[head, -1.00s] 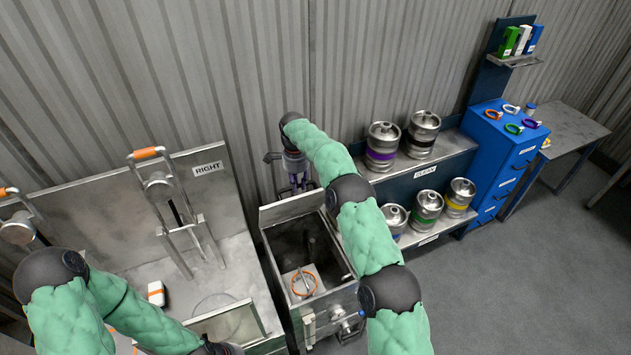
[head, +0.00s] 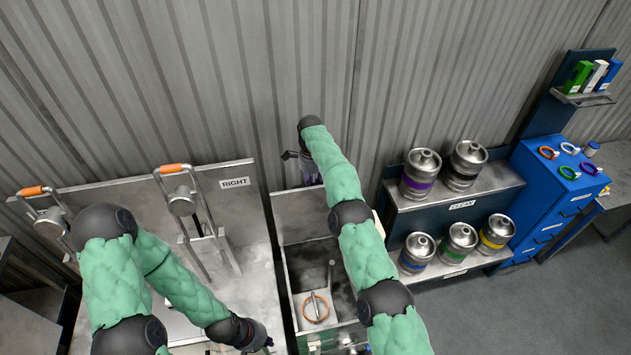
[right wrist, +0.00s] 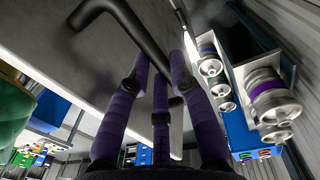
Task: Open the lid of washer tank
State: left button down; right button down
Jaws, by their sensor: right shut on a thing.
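The washer tank (head: 289,290) is a steel box at the bottom centre of the head view, with its top open. Its lid (head: 300,213) stands raised at the tank's back edge. An orange ring (head: 316,307) shows inside the tank. My right gripper (head: 310,172) is at the top of the lid, partly hidden by my arm. In the right wrist view its purple fingers (right wrist: 165,85) are shut on the dark bent lid handle (right wrist: 125,18). My left gripper (head: 266,346) is low in the head view beside the tank, and its fingers are too cut off to judge.
A station marked RIGHT (head: 235,183) with orange-handled levers (head: 172,169) stands left of the tank. A shelf marked CLEAN (head: 462,205) with several kegs (head: 421,170) and a blue cabinet (head: 560,190) stand to the right. A corrugated wall (head: 330,80) closes the back.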

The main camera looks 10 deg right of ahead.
pick_arm(q)
jog(key=shift+w+d, duration=0.1)
jog(key=shift+w, duration=0.1)
pick_arm(e)
jog(key=shift+s+f, duration=0.1)
jog(key=shift+f, duration=0.6)
jog(key=c, duration=1.4)
grip_release()
jog(key=o, duration=0.3)
jog(key=shift+w+r, duration=0.15)
jog(key=shift+w, duration=0.15)
pick_arm(q)
jog(key=shift+w, duration=0.1)
pick_arm(e)
jog(key=shift+r, duration=0.1)
jog(key=shift+s+r, duration=0.1)
